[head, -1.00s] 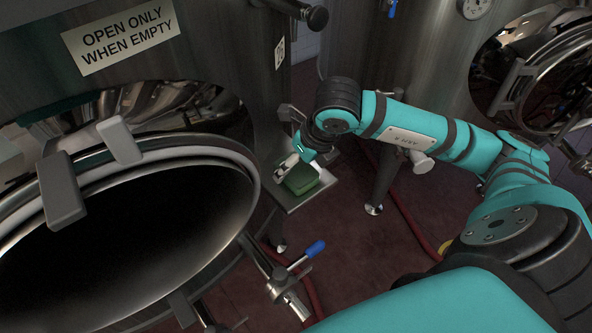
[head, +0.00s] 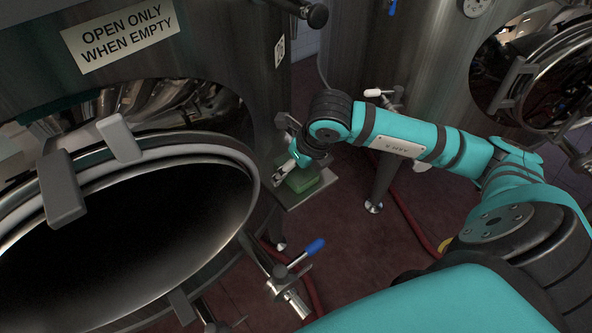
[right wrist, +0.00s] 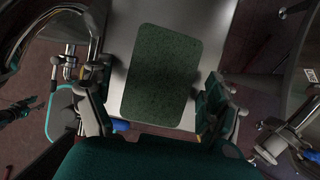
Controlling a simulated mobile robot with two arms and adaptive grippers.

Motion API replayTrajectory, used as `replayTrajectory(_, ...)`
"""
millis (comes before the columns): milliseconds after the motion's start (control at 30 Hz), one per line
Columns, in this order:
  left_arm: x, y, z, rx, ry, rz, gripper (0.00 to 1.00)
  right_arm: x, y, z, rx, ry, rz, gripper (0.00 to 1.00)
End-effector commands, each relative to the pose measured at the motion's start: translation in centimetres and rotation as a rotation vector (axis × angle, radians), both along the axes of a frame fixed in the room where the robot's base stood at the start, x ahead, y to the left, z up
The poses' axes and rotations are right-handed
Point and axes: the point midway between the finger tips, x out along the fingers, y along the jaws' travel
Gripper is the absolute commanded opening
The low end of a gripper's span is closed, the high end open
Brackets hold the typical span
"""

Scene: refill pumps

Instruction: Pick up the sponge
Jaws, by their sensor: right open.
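The green sponge (head: 303,181) lies on a small metal shelf (head: 322,191) fixed to the side of the large steel tank. In the right wrist view the sponge (right wrist: 161,75) is a dark green rounded block on the pale plate (right wrist: 206,20). My right gripper (head: 283,172) is at the sponge's left edge in the head view. In the right wrist view its open fingers (right wrist: 160,115) stand on either side of the sponge's near end, with a gap on each side. I cannot tell the exact height of the fingertips.
The tank's round open hatch (head: 235,160) and its rim fill the left. A blue-handled valve (head: 314,247) sticks out below the shelf. A second tank's leg (head: 381,180) stands right of the shelf. Red hoses (head: 408,215) lie on the dark red floor.

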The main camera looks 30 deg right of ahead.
Motion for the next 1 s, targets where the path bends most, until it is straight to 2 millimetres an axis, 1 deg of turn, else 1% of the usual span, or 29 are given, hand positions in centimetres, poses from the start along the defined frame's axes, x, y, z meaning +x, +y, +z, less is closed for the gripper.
replayTrajectory(300, 0.09, 0.00, -0.54, 0.000, -0.002, 0.000, 0.40, 0.01, -0.02, -0.27, -0.001, -0.001, 0.000, 0.89)
replayTrajectory(633, 0.18, 0.00, -0.55, -0.001, -0.003, 0.000, 0.40, 0.01, -0.01, -0.23, 0.000, -0.001, 0.000, 0.89)
replayTrajectory(900, 0.25, 0.01, -0.54, 0.000, -0.004, 0.000, 0.40, -0.01, 0.03, -0.26, 0.001, 0.000, 0.000, 0.54)
replayTrajectory(933, 0.24, 0.01, -0.55, 0.000, -0.004, 0.000, 0.40, -0.02, 0.05, -0.28, 0.002, 0.000, 0.001, 0.51)
replayTrajectory(1000, 0.25, 0.01, -0.55, 0.000, -0.004, 0.000, 0.40, -0.03, 0.09, -0.30, 0.002, 0.001, 0.002, 0.51)
